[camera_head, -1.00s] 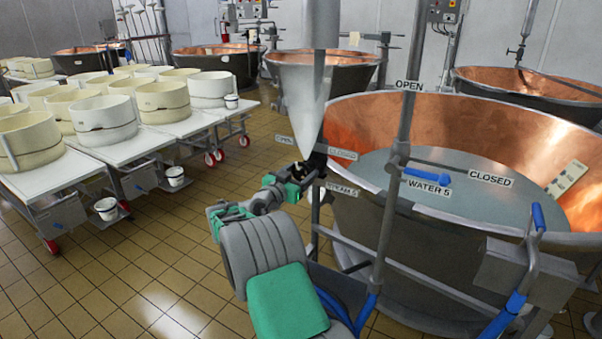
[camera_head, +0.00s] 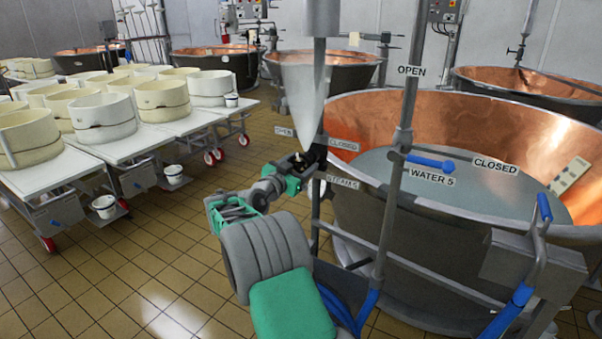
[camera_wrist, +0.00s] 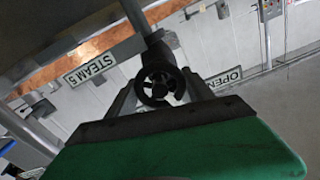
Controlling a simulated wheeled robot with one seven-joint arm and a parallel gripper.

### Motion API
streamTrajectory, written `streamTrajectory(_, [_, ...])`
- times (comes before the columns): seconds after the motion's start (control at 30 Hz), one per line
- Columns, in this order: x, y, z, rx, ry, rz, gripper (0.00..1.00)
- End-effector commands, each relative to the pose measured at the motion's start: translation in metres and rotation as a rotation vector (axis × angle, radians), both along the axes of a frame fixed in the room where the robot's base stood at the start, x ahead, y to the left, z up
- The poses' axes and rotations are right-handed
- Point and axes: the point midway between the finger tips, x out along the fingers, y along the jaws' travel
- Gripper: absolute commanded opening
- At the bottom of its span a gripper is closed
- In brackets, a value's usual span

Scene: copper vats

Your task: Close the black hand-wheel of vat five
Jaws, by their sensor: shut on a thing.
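The black hand-wheel (camera_wrist: 162,85) of the valve labelled STEAM 5 shows in the wrist view, at the end of a dark stem. My gripper (camera_wrist: 163,92) has one finger on each side of it and is shut on it. In the head view my gripper (camera_head: 303,162) is at the steam valve beside vat five; the wheel is small, dark and mostly hidden there. Signs reading OPEN (camera_head: 285,132), CLOSED (camera_head: 343,145) and STEAM 5 (camera_head: 343,182) surround the valve. Vat five (camera_head: 400,230) is the large copper-lined vat on the right.
A steel cone and pipe (camera_head: 303,85) hang just above my gripper. An upright pipe with the blue WATER 5 lever (camera_head: 432,162) stands to the right. Tables (camera_head: 110,180) with white cheese moulds stand left. The tiled floor (camera_head: 150,265) between is clear.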

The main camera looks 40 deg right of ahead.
Motion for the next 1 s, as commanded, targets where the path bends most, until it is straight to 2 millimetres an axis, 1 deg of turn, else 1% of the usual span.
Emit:
streamTrajectory(0.03, [-0.0002, 0.0000, -0.0099, 0.009, -0.034, -0.001, 0.20])
streamTrajectory(0.17, [0.0001, 0.0000, -0.0124, 0.044, -0.134, 0.000, 0.20])
streamTrajectory(1.0, [0.0000, -0.0003, -0.0076, 0.312, -0.880, -0.002, 0.20])
